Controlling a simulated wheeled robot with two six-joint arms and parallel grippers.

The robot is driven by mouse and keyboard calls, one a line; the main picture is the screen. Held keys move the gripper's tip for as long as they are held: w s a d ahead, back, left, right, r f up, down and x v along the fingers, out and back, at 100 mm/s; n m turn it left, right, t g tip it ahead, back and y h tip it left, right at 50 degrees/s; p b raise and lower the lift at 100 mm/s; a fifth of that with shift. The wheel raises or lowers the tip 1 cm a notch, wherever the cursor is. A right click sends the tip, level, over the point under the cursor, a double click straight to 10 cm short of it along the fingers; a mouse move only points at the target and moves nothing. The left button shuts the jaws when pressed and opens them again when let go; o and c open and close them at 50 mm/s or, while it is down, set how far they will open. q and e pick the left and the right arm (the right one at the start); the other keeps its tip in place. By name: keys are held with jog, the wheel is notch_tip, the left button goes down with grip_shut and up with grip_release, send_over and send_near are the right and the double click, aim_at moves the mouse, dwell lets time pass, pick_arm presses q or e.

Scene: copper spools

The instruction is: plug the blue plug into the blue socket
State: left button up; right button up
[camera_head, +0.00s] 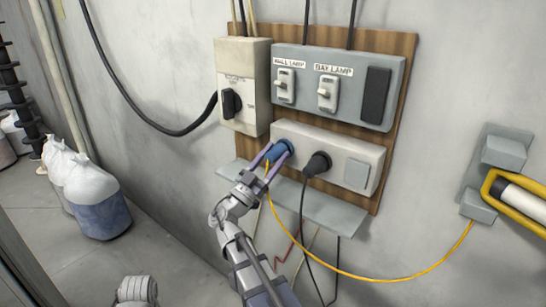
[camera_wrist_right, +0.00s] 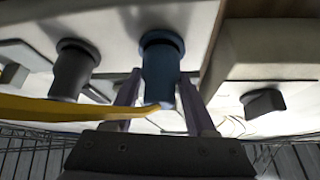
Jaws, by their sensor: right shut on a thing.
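The blue plug (camera_head: 280,150) is at the left end of the pale socket box (camera_head: 352,150) on the wall, facing it. It also shows in the right wrist view (camera_wrist_right: 159,75), where a wider blue ring sits against the box face. The blue socket cannot be told apart from the plug; how deep the plug sits is hidden. My right gripper (camera_head: 267,160) is shut on the blue plug, one finger on each side. Both fingers also show in the right wrist view (camera_wrist_right: 160,100). A yellow cable (camera_head: 390,279) hangs from the plug. My left gripper does not show.
A black plug (camera_head: 317,164) sits in the box just right of the blue one, its cable hanging down. A grey shelf (camera_head: 310,205) juts out below. A switch box with a dark knob (camera_head: 232,103) is above left. A yellow-framed lamp (camera_head: 515,193) hangs at right.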

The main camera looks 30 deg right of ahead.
jog(key=shift+w+d, duration=0.1)
jog(key=shift+d, duration=0.15)
jog(key=o, duration=1.3)
jog(key=shift+o, duration=0.2)
jog(key=b+v, duration=0.4)
jog(key=v, duration=0.3)
jog(key=shift+d+f, duration=0.1)
jog(key=shift+a+f, duration=0.15)
jog(key=shift+a, duration=0.3)
